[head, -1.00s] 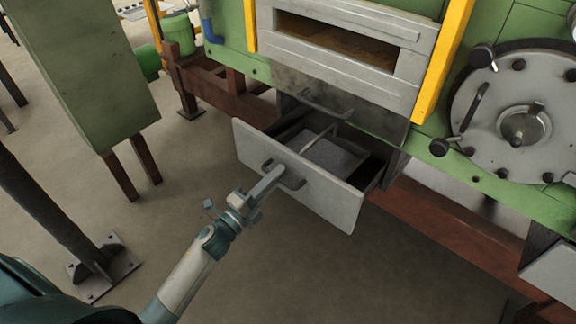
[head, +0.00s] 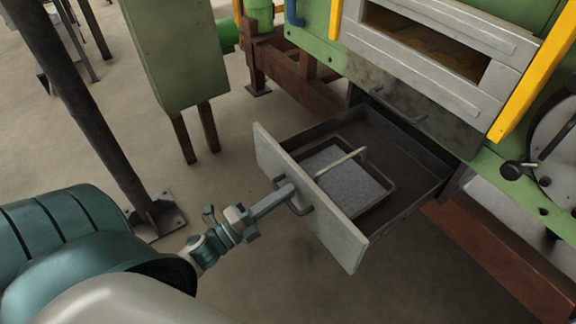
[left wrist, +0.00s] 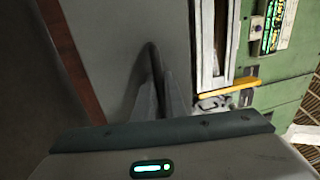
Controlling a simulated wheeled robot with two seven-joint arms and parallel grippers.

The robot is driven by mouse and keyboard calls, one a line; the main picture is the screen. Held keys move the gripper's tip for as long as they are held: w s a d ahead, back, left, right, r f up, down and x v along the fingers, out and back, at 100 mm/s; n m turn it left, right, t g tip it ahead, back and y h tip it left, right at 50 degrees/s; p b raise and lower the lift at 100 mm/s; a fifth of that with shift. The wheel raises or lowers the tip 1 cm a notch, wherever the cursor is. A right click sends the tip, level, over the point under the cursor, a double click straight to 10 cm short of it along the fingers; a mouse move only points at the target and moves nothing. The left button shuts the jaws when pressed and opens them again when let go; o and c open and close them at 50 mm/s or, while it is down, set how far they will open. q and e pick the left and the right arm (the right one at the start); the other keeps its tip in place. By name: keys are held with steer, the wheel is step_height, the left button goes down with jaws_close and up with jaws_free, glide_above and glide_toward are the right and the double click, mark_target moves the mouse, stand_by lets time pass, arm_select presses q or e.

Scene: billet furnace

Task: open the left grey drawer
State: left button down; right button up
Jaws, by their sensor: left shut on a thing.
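The left grey drawer (head: 345,245) stands pulled well out of the green furnace, its grey front facing me. Inside lies a tray (head: 388,196) with a light grey granular-looking slab and a thin bar handle across it. My left gripper (head: 290,192) is shut on the drawer's dark handle (head: 303,205). In the left wrist view the gripper fingers (left wrist: 160,100) close around the dark handle (left wrist: 153,62) against the grey drawer front (left wrist: 105,45). My right gripper is not in view.
The green furnace (head: 320,45) has a grey slotted panel and yellow posts above the drawer. A reddish-brown beam (head: 490,240) runs below it. A green cabinet (head: 178,55) on legs and a dark post (head: 85,110) stand at the left. The floor before the drawer is clear.

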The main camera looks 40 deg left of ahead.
arm_select(q)
steer(key=c, duration=2.1)
jaws_free()
